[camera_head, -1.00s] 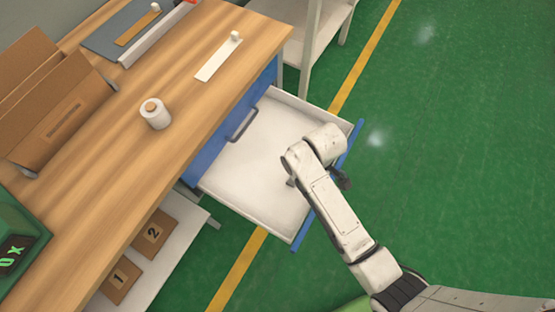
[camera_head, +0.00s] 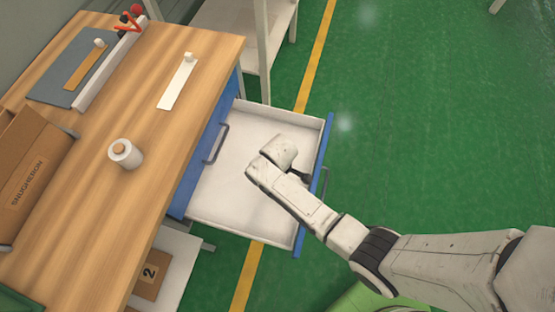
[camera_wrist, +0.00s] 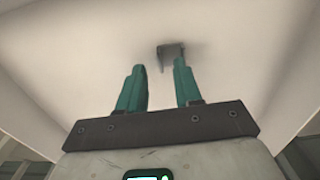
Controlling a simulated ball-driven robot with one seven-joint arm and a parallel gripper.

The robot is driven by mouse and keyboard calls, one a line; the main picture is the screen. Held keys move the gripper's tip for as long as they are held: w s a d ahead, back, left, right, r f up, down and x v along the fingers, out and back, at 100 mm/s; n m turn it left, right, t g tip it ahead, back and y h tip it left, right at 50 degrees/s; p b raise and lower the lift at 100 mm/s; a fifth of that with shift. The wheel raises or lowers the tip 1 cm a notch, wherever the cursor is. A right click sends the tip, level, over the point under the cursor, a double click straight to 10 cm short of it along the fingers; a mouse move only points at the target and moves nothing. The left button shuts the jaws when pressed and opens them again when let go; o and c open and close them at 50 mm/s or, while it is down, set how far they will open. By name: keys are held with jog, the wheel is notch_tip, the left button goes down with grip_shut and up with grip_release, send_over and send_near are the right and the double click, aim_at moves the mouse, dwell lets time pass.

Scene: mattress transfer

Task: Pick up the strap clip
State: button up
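A small grey bracket-like piece, which looks like the strap clip (camera_wrist: 171,53), lies on the pale drawer floor in the wrist view. It is just beyond my fingertips and slightly right of the middle between them. My gripper (camera_wrist: 158,72) is open, with its two teal fingers apart and nothing between them. In the head view my arm reaches into the open white drawer (camera_head: 224,188) and hides the clip and most of the gripper.
The wooden workbench (camera_head: 75,235) holds a white roll (camera_head: 125,154), a white strip (camera_head: 177,84), a grey mat (camera_head: 60,70) and a cardboard box (camera_head: 28,185). The drawer's blue front (camera_head: 317,190) stands out over the green floor (camera_head: 430,130). Drawer walls surround my gripper.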

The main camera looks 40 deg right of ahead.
jog(key=shift+f, duration=1.25)
jog(key=shift+c, duration=0.3)
grip_shut()
